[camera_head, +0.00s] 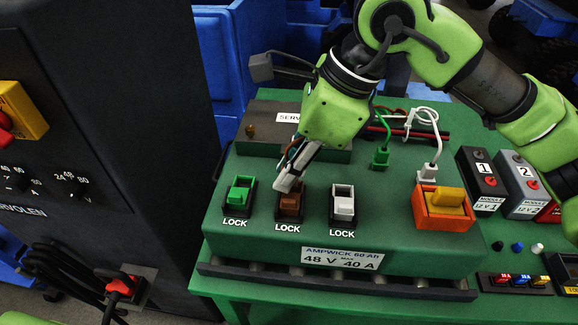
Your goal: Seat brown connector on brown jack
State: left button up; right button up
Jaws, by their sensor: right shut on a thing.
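My right gripper (286,184) reaches down from the upper right, its fingertips at the top of the brown lock lever (290,204) on the green battery case. It appears shut on that lever. The brown connector and brown jack cannot be made out; the gripper and wrist cover the area behind the lever. The green connector (380,157) and white connector (428,172) stand upright on the case. My left gripper is not in view.
A green lock (239,195) and a white lock (343,204) flank the brown one. An orange block with a yellow handle (444,205) is at the right. Modules (482,180) stand further right. A dark cabinet (100,150) fills the left.

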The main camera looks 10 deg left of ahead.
jog(key=shift+r, duration=0.15)
notch_tip(320, 180, up, 6)
jog(key=p, duration=0.5)
jog(key=shift+p, duration=0.35)
jog(key=shift+f, duration=0.2)
